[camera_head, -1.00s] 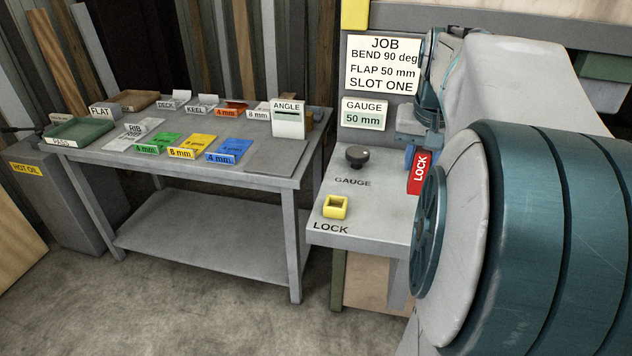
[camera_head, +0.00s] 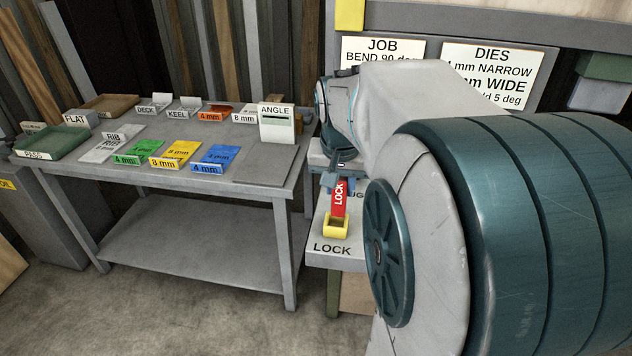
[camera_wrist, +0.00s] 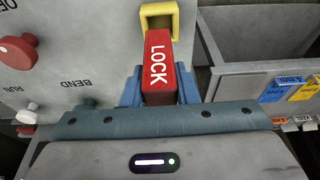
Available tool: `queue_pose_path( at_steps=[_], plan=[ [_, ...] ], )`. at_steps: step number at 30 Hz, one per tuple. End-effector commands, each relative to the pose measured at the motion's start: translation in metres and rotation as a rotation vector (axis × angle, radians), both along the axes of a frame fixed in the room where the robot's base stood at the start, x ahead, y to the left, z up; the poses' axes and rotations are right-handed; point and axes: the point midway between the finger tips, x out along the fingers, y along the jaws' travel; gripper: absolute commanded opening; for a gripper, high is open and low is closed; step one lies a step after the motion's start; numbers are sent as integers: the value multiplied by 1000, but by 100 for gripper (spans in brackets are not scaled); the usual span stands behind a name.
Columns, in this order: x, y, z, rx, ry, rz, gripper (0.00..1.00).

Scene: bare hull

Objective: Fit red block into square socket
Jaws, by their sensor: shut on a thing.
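The red block (camera_head: 339,197), marked LOCK, is held upright in my gripper (camera_head: 331,180) in the head view. Its lower end is at the yellow square socket (camera_head: 336,230), just behind or over the opening; I cannot tell whether it has entered. In the wrist view the red block (camera_wrist: 158,68) is between the blue fingers of my gripper (camera_wrist: 158,88). The yellow socket (camera_wrist: 174,22) is just beyond the block's far end, and part of its opening shows. The fingers are shut on the block.
A grey table (camera_head: 140,205) with coloured plates, labelled signs and a green tray (camera_head: 55,141) stands to the left. In the wrist view a red knob (camera_wrist: 18,50) and a white knob (camera_wrist: 27,113) are on the grey panel at the left.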

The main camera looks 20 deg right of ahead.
Motion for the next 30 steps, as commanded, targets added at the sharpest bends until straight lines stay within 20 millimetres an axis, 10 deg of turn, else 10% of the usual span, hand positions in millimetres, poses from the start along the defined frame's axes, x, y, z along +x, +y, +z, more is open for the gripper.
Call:
queue_pose_path(
  at_steps=[23, 24, 25, 30],
  plan=[
    [2, 4, -47, 0, 0, 2, 2],
    [1, 4, -46, 1, 0, 1, 35],
    [1, 4, -46, 1, 0, 1, 44],
    [1, 4, -45, 1, 0, 1, 49]
  ],
)
